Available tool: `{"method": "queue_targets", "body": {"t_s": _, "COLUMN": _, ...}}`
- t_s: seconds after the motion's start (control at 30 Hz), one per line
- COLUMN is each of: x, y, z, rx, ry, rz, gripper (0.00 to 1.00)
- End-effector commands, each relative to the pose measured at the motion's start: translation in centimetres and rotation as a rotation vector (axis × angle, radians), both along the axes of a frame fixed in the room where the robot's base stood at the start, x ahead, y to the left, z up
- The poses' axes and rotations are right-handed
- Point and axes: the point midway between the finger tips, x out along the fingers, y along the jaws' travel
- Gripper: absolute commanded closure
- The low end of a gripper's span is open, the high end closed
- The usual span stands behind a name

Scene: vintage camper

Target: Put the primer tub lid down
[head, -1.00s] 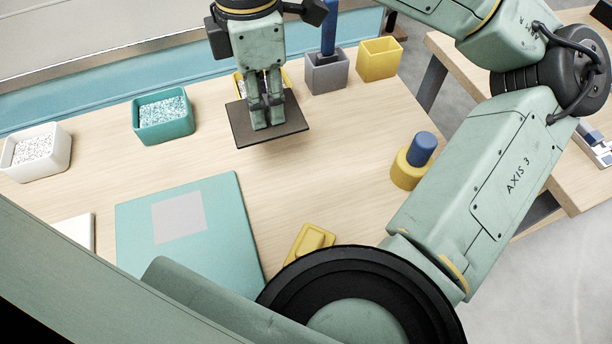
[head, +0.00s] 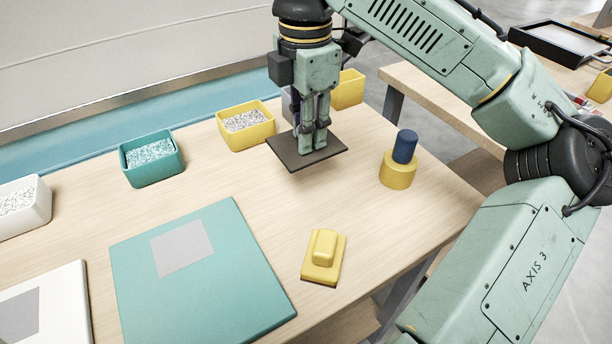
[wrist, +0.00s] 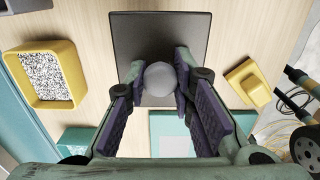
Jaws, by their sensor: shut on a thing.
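My gripper (head: 311,145) is shut on the knob of a flat, dark grey square lid (head: 292,159) and points down over the wooden table. The lid is level, to the right of the open yellow tub and in front of the grey tub (head: 287,103). That tub is mostly hidden behind my gripper. In the wrist view the lid (wrist: 140,35) lies beneath my fingers (wrist: 160,82), which press on its round grey knob (wrist: 160,78) from both sides. I cannot tell whether the lid touches the table or hangs just above it.
A yellow tub (head: 222,128) and a teal tub (head: 152,172) with speckled contents stand left. A blue-topped yellow cylinder (head: 397,172) stands right. A yellow block (head: 323,258) and a teal panel (head: 200,290) lie in front. Bare tabletop (head: 290,205) lies between lid and block.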

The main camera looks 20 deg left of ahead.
Motion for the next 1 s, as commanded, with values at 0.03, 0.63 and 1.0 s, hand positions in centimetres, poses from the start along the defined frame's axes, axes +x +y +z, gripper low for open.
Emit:
{"method": "queue_targets", "body": {"t_s": 0.03, "x": -0.1, "y": 0.0, "z": -1.2, "rx": 0.001, "ry": 0.004, "rz": 0.003, "gripper": 1.00}}
{"method": "queue_targets", "body": {"t_s": 0.63, "x": -0.1, "y": 0.0, "z": -7.5, "rx": 0.001, "ry": -0.001, "rz": 0.000, "gripper": 1.00}}
{"method": "queue_targets", "body": {"t_s": 1.0, "x": 0.0, "y": 0.1, "z": -7.8, "rx": 0.002, "ry": -0.001, "rz": -0.001, "gripper": 0.74}}
